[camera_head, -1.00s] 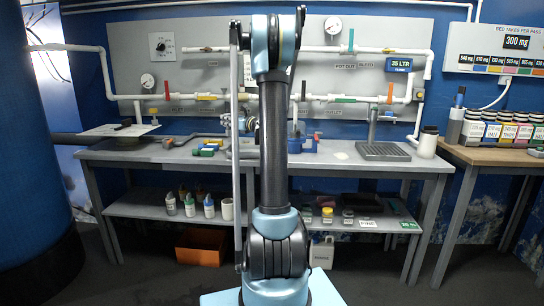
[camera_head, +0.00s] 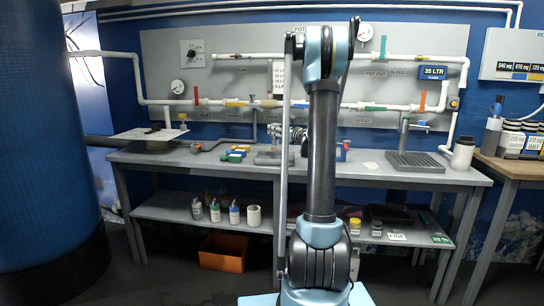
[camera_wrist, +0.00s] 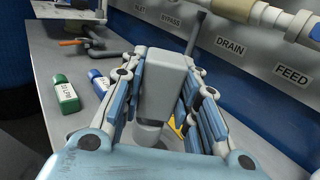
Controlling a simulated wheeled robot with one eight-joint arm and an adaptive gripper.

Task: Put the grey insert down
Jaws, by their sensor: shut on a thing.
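The grey insert (camera_wrist: 168,82) is a blocky light-grey piece in the middle of the wrist view. My gripper (camera_wrist: 166,72) is shut on it, with a pale blue finger along each side. A round grey part shows beneath the insert, close to the bench top; I cannot tell whether they touch. In the head view my gripper (camera_head: 290,133) is over the back of the bench, partly hidden by my arm. The insert cannot be made out there.
The grey bench (camera_wrist: 45,48) holds a green block (camera_wrist: 65,95) and a blue block (camera_wrist: 98,80), left of my gripper. A yellow piece (camera_wrist: 177,125) lies close by the right finger. Pipes and a valve panel (camera_head: 225,50) stand behind. A drip tray (camera_head: 415,162) stands at the right.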

